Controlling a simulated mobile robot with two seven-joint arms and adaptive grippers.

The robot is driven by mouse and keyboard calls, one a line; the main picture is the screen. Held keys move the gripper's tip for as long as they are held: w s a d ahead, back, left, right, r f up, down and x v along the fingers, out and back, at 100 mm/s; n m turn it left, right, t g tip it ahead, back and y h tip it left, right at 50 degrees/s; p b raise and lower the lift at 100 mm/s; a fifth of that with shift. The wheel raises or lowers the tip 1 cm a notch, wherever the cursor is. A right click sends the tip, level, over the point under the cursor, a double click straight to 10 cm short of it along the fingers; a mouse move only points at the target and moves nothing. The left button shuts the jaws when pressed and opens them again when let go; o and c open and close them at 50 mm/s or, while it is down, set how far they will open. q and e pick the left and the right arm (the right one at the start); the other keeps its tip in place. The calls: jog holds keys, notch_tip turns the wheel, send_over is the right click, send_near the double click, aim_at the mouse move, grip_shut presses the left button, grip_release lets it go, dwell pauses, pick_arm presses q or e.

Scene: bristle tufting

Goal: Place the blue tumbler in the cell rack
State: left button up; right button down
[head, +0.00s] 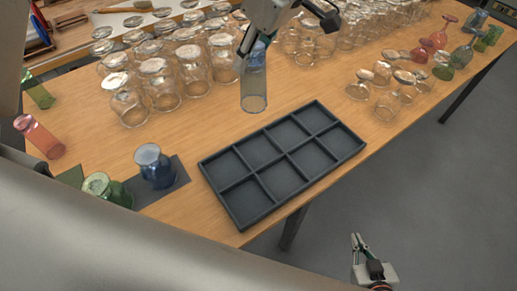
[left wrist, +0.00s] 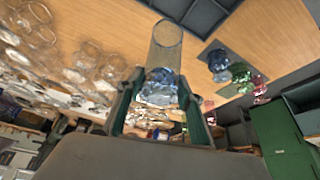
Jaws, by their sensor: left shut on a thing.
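The blue tumbler (head: 254,92) is a tall, clear glass with a faint blue tint. My left gripper (head: 256,50) is shut on its upper part and holds it roughly upright, just behind the rack's back left side. In the left wrist view the tumbler (left wrist: 166,42) sticks out between the fingers (left wrist: 157,95). The cell rack (head: 243,190) is a dark grey tray with two rows of square cells, all empty. Its edge also shows in the left wrist view (left wrist: 205,32). My right gripper (head: 360,243) is empty, low in the head view, off the table's front edge; its finger gap is unclear.
Many clear glasses (head: 165,85) crowd the table behind and left of the tumbler. More glasses (head: 390,95) stand to the right. A dark blue glass (head: 155,168) and a green glass (head: 107,188) stand left of the rack.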

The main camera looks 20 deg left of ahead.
pick_arm(q)
jog(key=shift+s+d+r+n, duration=0.45)
jog(key=shift+d+r+n, duration=0.15)
jog(key=shift+r, duration=0.15)
jog(key=shift+s+d+n+g, duration=0.15)
jog(key=shift+s+n+g, duration=0.05)
jog(key=shift+n+g, duration=0.1)
notch_tip(320, 180, down, 20)
jog(key=shift+r, duration=0.2)
jog(key=o, duration=1.3)
jog(key=shift+f, duration=0.1)
jog(key=shift+o, duration=0.2)
jog(key=v, duration=1.2)
jog(key=shift+d+b, duration=0.2)
jog(key=shift+b, duration=0.15)
